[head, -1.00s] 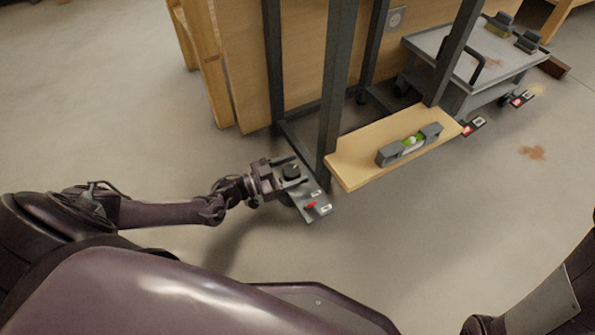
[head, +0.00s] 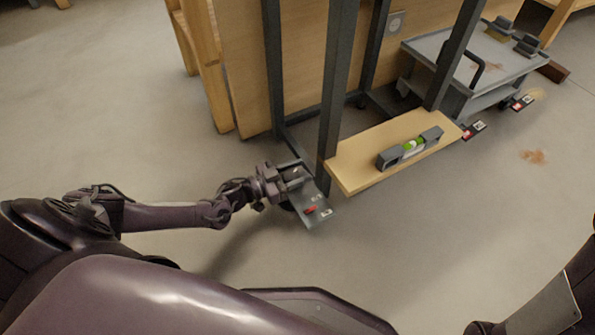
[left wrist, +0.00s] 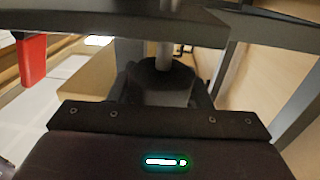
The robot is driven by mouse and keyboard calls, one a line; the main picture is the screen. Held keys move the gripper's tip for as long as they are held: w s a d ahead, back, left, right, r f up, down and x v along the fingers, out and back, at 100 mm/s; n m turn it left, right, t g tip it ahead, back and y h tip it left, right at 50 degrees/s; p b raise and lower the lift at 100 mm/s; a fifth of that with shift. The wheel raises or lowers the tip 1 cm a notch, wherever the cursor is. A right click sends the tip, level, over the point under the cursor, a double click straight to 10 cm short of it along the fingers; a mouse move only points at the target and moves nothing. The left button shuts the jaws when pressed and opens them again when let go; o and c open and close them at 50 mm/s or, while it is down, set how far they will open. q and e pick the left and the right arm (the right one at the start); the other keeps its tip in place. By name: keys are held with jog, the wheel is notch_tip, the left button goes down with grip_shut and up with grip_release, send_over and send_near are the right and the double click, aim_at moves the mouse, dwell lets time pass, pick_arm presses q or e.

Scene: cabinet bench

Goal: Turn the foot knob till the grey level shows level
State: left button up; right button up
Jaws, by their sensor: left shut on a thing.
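The grey level (head: 388,158) lies on the wooden shelf board (head: 352,172). Its green vial shows on top, but the bubble's exact place is too small to tell. My left gripper (head: 293,176) is at the foot of the near dark post. In the left wrist view the black foot knob (left wrist: 160,82) sits between my fingers, under a metal stem, and the gripper is shut on it. In the head view the gripper mostly hides the knob. My right gripper is out of view.
A grey plate with a red marker (head: 310,210) sticks out beside my left gripper. Dark posts (head: 337,90) rise close behind it. A grey cart (head: 425,50) stands at the back right. The floor in front is clear.

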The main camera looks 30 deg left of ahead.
pick_arm(q)
jog(key=shift+r+n+t+y+p, duration=0.15)
jog(key=shift+n+t+y+p, duration=0.5)
jog(key=shift+y+p, duration=0.25)
jog(key=n+y+p, duration=0.1)
jog(key=n+t+y+p, duration=0.1)
jog(key=y, duration=0.1)
jog(key=shift+a+n+t, duration=0.15)
jog(key=shift+n+t, duration=0.1)
jog(key=n+y, duration=0.1)
jog(key=y, duration=0.1)
jog(key=n+y+p, duration=0.1)
jog(key=shift+w+a+t+y, duration=0.1)
jog(key=shift+a+t+y, duration=0.1)
jog(key=shift+t+y, duration=0.15)
jog(key=shift+a+f+n+y+p, duration=0.15)
jog(key=shift+n+y, duration=0.45)
jog(key=shift+y, duration=0.3)
jog(key=shift+a+f+n+y+p, duration=0.1)
jog(key=shift+n+y+p, duration=0.05)
jog(key=shift+n+y, duration=0.6)
jog(key=shift+y, duration=0.4)
jog(key=o, duration=1)
jog(key=shift+w+r, duration=0.1)
